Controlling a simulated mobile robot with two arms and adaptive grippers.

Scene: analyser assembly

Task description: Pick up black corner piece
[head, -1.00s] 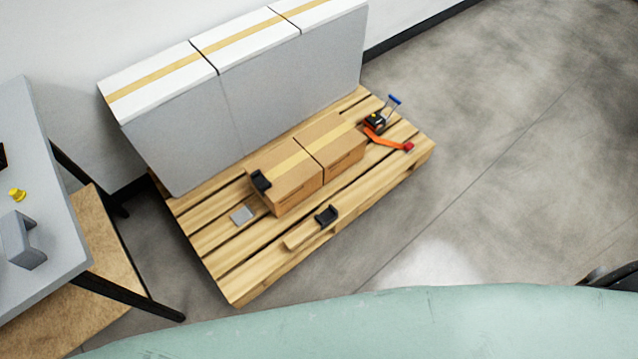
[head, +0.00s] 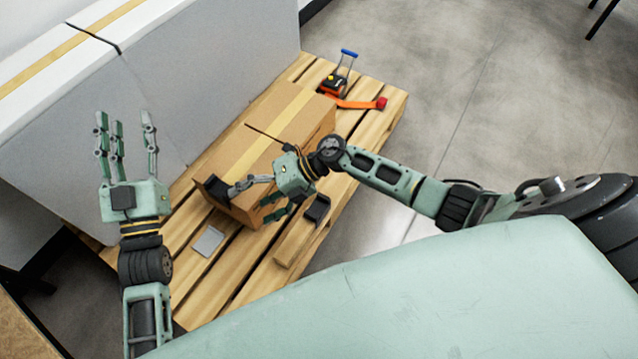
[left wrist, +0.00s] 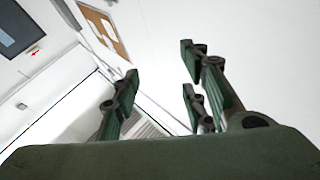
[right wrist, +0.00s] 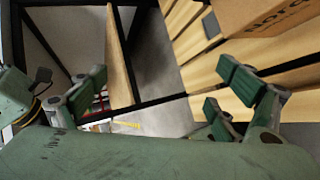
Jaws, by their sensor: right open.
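One black corner piece (head: 216,189) sits at the near left corner of the cardboard box. A second black corner piece (head: 317,209) is on a short wooden plank at the pallet's front edge. My right gripper (head: 255,202) is open and empty in front of the box, its fingers pointing left towards the first corner piece. I cannot tell whether a finger touches it. In the right wrist view its fingers (right wrist: 165,90) are spread, with no corner piece clearly visible between them. My left gripper (head: 126,124) is raised, open and empty, left of the pallet; its spread fingers show in the left wrist view (left wrist: 165,85).
The cardboard box (head: 255,140) stands on a wooden pallet (head: 240,285). A grey square plate (head: 208,240) lies on the slats. Large grey-white boxes (head: 200,75) stand behind. An orange strap tool (head: 335,88) is at the far end. Open floor lies to the right.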

